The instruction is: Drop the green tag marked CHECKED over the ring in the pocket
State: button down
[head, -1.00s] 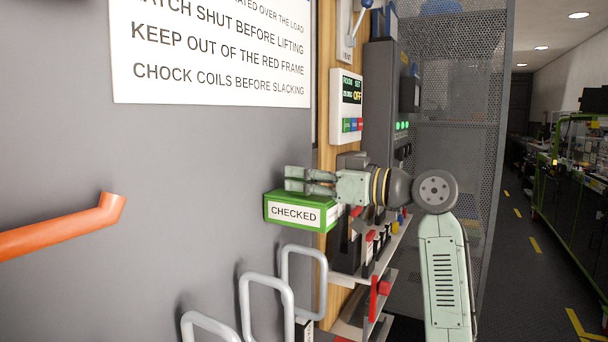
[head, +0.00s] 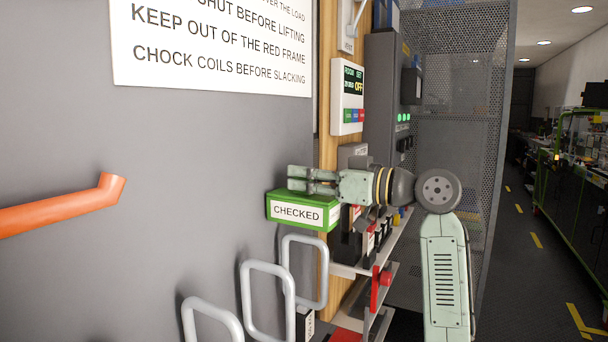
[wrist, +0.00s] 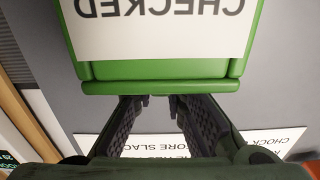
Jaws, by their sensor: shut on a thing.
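The green tag (head: 275,220) is a block-like piece with a white label reading CHECKED. It hangs under my gripper (head: 292,181), in front of the grey wall. In the wrist view the tag (wrist: 160,70) fills the top middle, its label upside down. My gripper's fingers (wrist: 152,104) meet its near edge and are shut on it; the exact contact is partly hidden. Several grey wire hoops (head: 284,296) stand below the tag at the lower left. I cannot tell which, if any, is the ring, and no pocket is clearly visible.
An orange bent pipe (head: 60,209) sticks out at left. A white sign (head: 210,50) is on the wall above. A wooden post (head: 325,120) with a white control box (head: 347,98) stands behind my gripper. Shelves (head: 385,270) with red parts are below right. The aisle (head: 520,240) is open.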

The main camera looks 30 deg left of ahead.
aim_at(305, 215)
jog(key=shift+f+b, duration=2.2)
jog(key=shift+f, duration=1.45)
jog(key=c, duration=1.5)
grip_release()
jog(key=shift+c, duration=0.2)
jog(key=shift+d, duration=0.15)
jog(key=d, duration=1.1)
jog(key=shift+w+d, duration=0.35)
